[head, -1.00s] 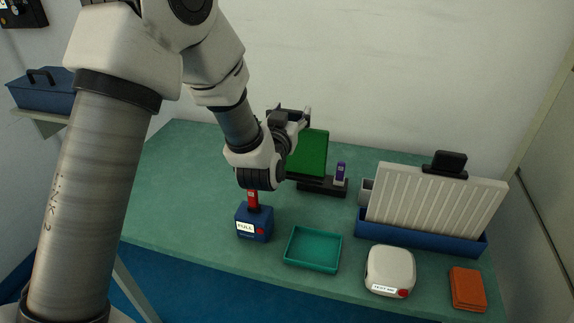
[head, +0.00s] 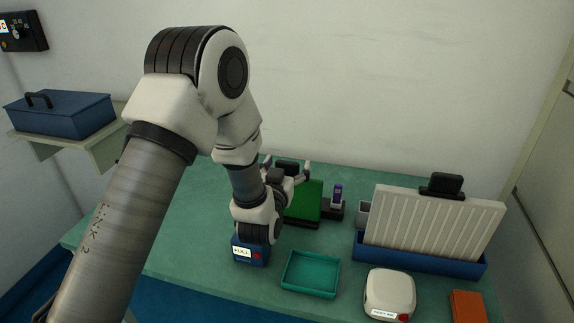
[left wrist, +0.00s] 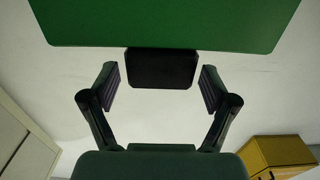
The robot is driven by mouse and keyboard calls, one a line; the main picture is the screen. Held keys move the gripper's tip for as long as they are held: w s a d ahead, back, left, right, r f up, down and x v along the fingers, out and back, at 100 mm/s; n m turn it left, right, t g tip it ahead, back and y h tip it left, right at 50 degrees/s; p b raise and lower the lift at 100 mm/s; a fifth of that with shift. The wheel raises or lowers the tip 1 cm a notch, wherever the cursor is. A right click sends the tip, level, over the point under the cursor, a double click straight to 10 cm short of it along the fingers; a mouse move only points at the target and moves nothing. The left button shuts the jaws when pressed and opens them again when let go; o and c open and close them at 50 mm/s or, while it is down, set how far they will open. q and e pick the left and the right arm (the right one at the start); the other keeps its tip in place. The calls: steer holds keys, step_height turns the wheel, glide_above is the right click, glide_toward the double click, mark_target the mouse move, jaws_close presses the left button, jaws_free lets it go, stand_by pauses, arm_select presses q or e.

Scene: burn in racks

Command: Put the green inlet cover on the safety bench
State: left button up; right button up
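The green inlet cover (head: 303,202) is a flat green panel with a black handle (head: 287,167) at its top edge. It is low at the back of the green-topped bench (head: 185,245), beside a dark stand (head: 335,209); my arm hides part of it, and I cannot tell what its lower edge rests on. My left gripper (head: 288,171) is at the handle. In the left wrist view the fingers (left wrist: 160,72) are spread open, with the black handle (left wrist: 162,70) between them and a gap on both sides. My right gripper is not in view.
A white ribbed panel (head: 430,222) stands in a blue rack (head: 400,259) at right. In front are a teal tray (head: 311,274), a white rounded device (head: 389,291), an orange block (head: 467,307) and a blue box (head: 249,252). A blue toolbox (head: 62,115) sits on a side table.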

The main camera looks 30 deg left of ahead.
arm_select(q)
steer(key=shift+s+r, duration=0.15)
steer(key=shift+r, duration=0.1)
steer(key=p+v, duration=0.6)
steer(key=v, duration=0.6)
steer(key=shift+f, duration=0.1)
